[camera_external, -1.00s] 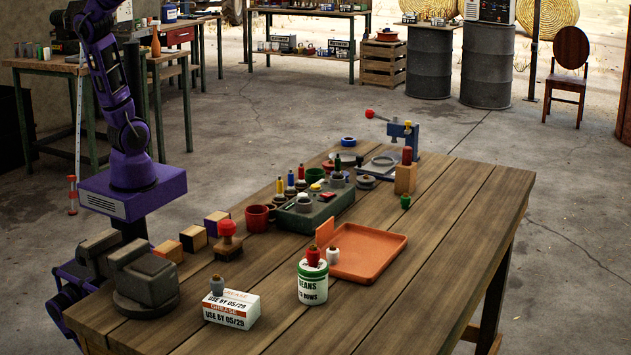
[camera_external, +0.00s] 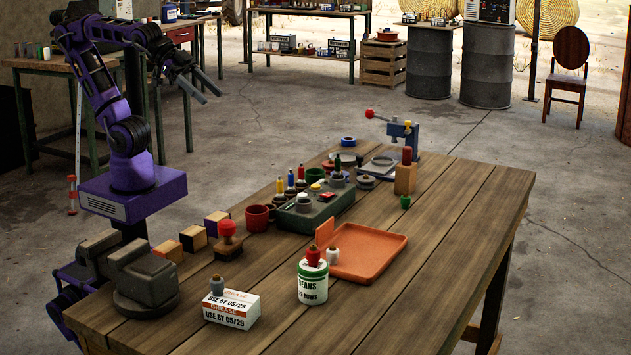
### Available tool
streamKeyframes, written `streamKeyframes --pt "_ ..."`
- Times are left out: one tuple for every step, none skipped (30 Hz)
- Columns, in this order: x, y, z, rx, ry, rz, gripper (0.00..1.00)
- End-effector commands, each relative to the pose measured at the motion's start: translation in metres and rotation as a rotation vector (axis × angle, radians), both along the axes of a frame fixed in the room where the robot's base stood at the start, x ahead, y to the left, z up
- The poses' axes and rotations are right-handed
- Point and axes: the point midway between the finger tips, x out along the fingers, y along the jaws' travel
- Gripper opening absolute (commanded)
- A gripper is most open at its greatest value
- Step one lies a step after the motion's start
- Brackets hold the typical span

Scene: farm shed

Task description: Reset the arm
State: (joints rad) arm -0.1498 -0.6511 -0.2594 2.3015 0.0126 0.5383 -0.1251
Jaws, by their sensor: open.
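My gripper (camera_external: 206,90) is up at the left, in the air beyond the workbench's left end. Its two fingers are apart and nothing is between them. It points to the right and slightly down, well clear of everything on the workbench (camera_external: 415,262). My purple arm is folded at the elbow, with its upper links rising from the purple base and the forearm reaching right.
The bench holds an orange tray (camera_external: 393,262), a beans can (camera_external: 313,284), a grease box (camera_external: 231,308), a dark vise (camera_external: 144,279), a green case (camera_external: 297,218) and a blue clamp (camera_external: 398,132). Another table (camera_external: 60,64) stands behind my arm. Air above the bench is clear.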

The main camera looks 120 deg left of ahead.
Motion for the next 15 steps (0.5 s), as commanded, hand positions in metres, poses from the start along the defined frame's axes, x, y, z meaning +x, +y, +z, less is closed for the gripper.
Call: streamKeyframes --pt "-0.021 0.002 -0.03 -0.001 0.098 -0.032 0.63" --pt "-0.033 0.004 -0.045 0.0 0.154 -0.048 0.63" --pt "-0.048 0.007 -0.063 -0.005 0.221 -0.066 0.63" --pt "-0.059 0.011 -0.075 -0.01 0.266 -0.071 0.63" --pt "-0.068 0.016 -0.085 -0.017 0.305 -0.073 0.63" --pt "-0.08 0.023 -0.095 -0.029 0.351 -0.064 0.63" --pt "-0.087 0.028 -0.101 -0.039 0.377 -0.053 0.63" --pt "-0.093 0.033 -0.106 -0.045 0.4 -0.043 0.63" --pt "-0.1 0.038 -0.11 -0.055 0.422 -0.027 0.63" --pt "-0.103 0.041 -0.113 -0.06 0.433 -0.02 0.63" --pt "-0.106 0.044 -0.115 -0.065 0.444 -0.012 0.63" --pt "-0.108 0.046 -0.117 -0.07 0.452 -0.005 0.63" --pt "-0.108 0.046 -0.117 -0.07 0.452 -0.005 0.63" --pt "-0.108 0.046 -0.117 -0.07 0.452 -0.005 0.63" --pt "-0.108 0.046 -0.117 -0.07 0.452 -0.005 0.63"
